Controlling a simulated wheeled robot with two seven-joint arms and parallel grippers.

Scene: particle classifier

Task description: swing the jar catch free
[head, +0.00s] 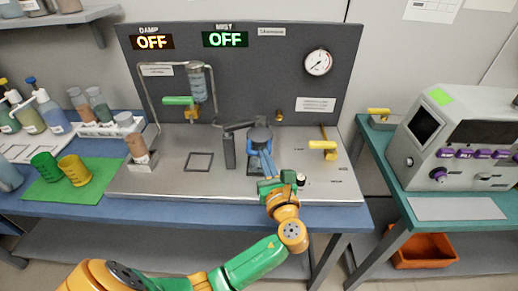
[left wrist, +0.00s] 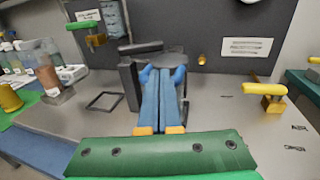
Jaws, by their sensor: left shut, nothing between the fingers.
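A dark round jar (head: 260,133) stands near the middle of the steel worktop. A dark post (head: 229,152) stands to its left, with a short dark bar (head: 239,126) reaching from its top toward the jar; this looks like the catch. The bar also shows in the left wrist view (left wrist: 141,47), with the jar top (left wrist: 170,60) behind my fingers. My left gripper (head: 260,150) is shut and empty, its blue fingers pointing at the jar's front. They hide much of the jar, and I cannot tell whether they touch it. My right gripper is not in view.
A square frame outline (head: 199,162) lies left of the post. A yellow-handled valve (head: 323,146) stands to the right, and a green-handled valve (head: 182,102) is at the back left. A dark panel (head: 270,60) with a gauge (head: 318,62) rises behind.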

